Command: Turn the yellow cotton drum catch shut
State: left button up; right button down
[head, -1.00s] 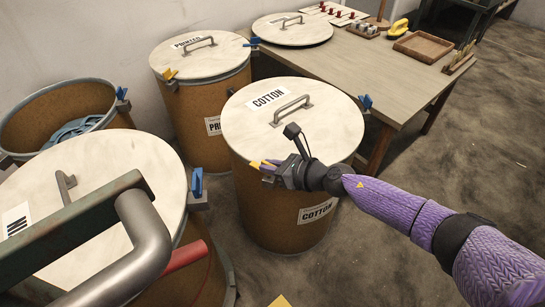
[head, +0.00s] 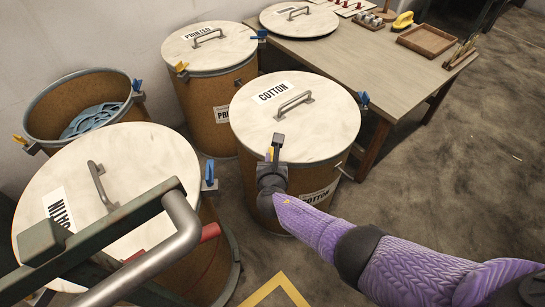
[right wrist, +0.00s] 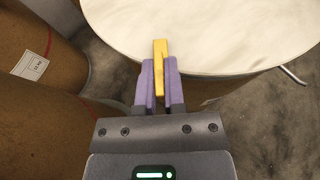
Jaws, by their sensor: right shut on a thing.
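The cotton drum (head: 295,115) stands in the middle of the head view, with its white lid on and a COTTON label on the lid. My right gripper (head: 270,160) is at the near left side of its rim. In the right wrist view its purple fingers (right wrist: 159,85) are shut on the yellow catch (right wrist: 160,62), which points up by the lid's edge. In the head view my gripper hides most of this catch. A blue catch (head: 363,100) stands on the drum's right side. My left gripper does not show.
An open drum (head: 60,90) and the printed drum (head: 210,70) stand behind. Another lidded drum (head: 140,165) is at the near left, with a green and grey metal frame (head: 150,250) in front. A table (head: 390,70) stands at the back right. Floor at right is clear.

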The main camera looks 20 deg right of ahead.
jog(key=m+g+h+b, duration=0.1)
jog(key=m+h, duration=0.2)
jog(key=shift+f+g+b, duration=0.1)
jog(key=shift+g+b, duration=0.2)
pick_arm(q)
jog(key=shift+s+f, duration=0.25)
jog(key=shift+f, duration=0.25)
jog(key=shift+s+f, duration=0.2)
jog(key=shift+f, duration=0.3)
pick_arm(e)
jog(key=shift+m+h, duration=0.4)
jog(key=shift+h, duration=0.1)
jog(key=shift+g, duration=0.3)
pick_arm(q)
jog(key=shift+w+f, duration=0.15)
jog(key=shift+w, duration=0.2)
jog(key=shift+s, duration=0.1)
pick_arm(e)
jog(key=c, duration=0.8)
grip_release()
jog(key=shift+w, duration=0.1)
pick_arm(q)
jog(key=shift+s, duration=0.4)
pick_arm(e)
jog(key=shift+o, duration=0.4)
